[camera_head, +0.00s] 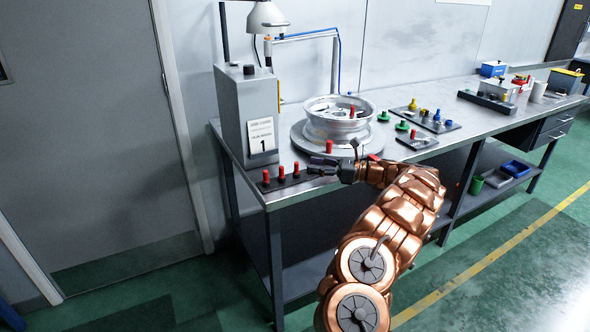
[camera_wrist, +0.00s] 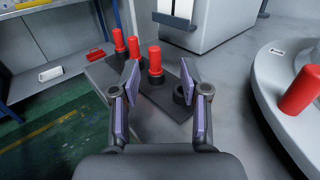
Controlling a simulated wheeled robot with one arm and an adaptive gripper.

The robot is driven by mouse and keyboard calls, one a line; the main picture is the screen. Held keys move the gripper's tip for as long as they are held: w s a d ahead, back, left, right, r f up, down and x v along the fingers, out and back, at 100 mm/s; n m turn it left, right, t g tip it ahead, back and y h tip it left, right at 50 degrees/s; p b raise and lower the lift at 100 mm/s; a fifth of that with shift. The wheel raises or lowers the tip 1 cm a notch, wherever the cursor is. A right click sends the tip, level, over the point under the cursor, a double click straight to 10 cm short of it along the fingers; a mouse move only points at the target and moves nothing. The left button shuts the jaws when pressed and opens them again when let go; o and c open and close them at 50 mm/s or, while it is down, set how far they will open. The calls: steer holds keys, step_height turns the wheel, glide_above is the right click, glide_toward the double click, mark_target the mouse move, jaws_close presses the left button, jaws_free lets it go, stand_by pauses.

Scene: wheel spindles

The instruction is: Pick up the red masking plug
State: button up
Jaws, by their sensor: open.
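Three red masking plugs stand upright in a row on a dark rack in the wrist view, the nearest plug (camera_wrist: 155,61), the middle plug (camera_wrist: 134,48) and the far plug (camera_wrist: 118,40). In the head view the row is at the bench's front left corner, with its nearest-to-gripper plug (camera_head: 296,168). My gripper (camera_wrist: 159,75) is open and empty; the nearest plug shows between its fingertips, slightly beyond them. It also shows in the head view (camera_head: 312,165), just right of the row. An empty dark collar (camera_wrist: 183,95) on the rack is beside the right finger.
Another red plug (camera_wrist: 300,91) stands on the round turntable (camera_wrist: 264,75) at the right; the turntable carries a wheel (camera_head: 340,122) in the head view. A grey machine box (camera_head: 248,110) stands behind the rack. More plugs sit on a tray (camera_head: 447,127) farther right.

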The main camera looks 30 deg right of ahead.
mark_target(296, 163)
steer(key=x, duration=0.3)
steer(key=p+x, duration=0.1)
steer(key=x, duration=0.1)
steer(key=shift+s+a+r, duration=0.15)
steer(key=shift+a+r, duration=0.15)
steer(key=shift+a, duration=0.1)
steer(key=shift+w+a+f, duration=0.1)
steer(key=shift+w+a, duration=0.2)
steer(key=shift+w, duration=0.1)
jaws_close()
